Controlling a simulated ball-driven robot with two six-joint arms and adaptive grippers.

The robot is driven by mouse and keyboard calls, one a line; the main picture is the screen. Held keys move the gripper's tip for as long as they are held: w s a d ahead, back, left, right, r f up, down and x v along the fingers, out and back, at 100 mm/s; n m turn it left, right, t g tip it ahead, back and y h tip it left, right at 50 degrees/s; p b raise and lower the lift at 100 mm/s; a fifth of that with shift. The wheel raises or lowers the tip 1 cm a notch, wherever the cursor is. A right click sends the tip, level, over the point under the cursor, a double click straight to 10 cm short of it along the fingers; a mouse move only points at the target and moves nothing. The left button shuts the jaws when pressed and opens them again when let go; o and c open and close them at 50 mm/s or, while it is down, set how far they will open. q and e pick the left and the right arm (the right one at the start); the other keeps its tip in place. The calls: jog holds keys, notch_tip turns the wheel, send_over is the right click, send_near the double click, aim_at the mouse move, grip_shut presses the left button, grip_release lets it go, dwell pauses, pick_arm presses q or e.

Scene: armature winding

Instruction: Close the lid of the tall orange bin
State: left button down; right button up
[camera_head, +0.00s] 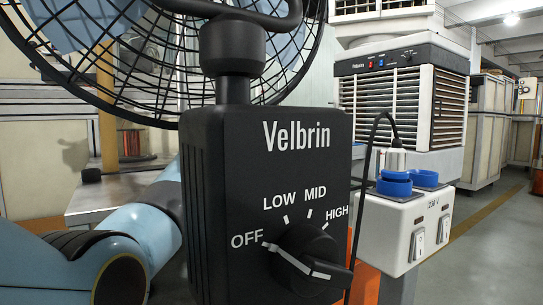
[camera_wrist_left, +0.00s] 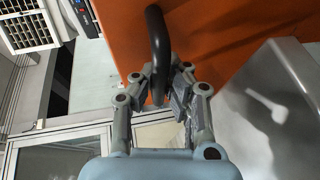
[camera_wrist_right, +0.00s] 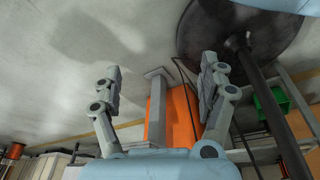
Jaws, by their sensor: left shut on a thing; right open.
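In the left wrist view, a broad orange panel (camera_wrist_left: 222,35) fills the upper right, with a curved black bar handle (camera_wrist_left: 155,30) across it. I take it for part of the orange bin; its lid edge and how far it is open cannot be told. My left gripper (camera_wrist_left: 165,86) is shut on the black handle's lower end. In the head view that gripper is hidden behind the fan's control box. My right gripper (camera_wrist_right: 160,68) is open and empty above the floor. An orange upright (camera_wrist_right: 180,116) stands beyond its fingers; I cannot tell whether it is the bin.
The black Velbrin fan control box (camera_head: 262,165) blocks the middle of the head view. A white socket box (camera_head: 400,228) with blue sockets is to its right, an air cooler (camera_head: 405,95) behind. The fan's round base (camera_wrist_right: 240,35) and pole stand right in the right wrist view.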

dwell(0.3)
pick_arm(q)
jog(key=shift+w+d+r, duration=0.15)
pick_arm(e)
jog(key=w+a+f+t+b, duration=0.1)
jog(key=w+f+t+b, duration=0.2)
jog(key=w+t+b, duration=0.4)
pick_arm(q)
jog(key=w+d+f+g+b, duration=0.1)
jog(key=w+d+b, duration=0.2)
jog(key=w+d, duration=0.5)
jog(key=shift+d+f+y, duration=0.4)
jog(key=shift+d, duration=1.15)
pick_arm(e)
notch_tip(320, 180, up, 5)
jog(key=w+a+n+t+y, duration=0.1)
jog(key=w+t, duration=0.1)
jog(key=t, duration=0.5)
jog(key=shift+w+a+r+y, duration=0.2)
jog(key=shift+w+y, duration=0.1)
jog(key=shift+w, duration=0.05)
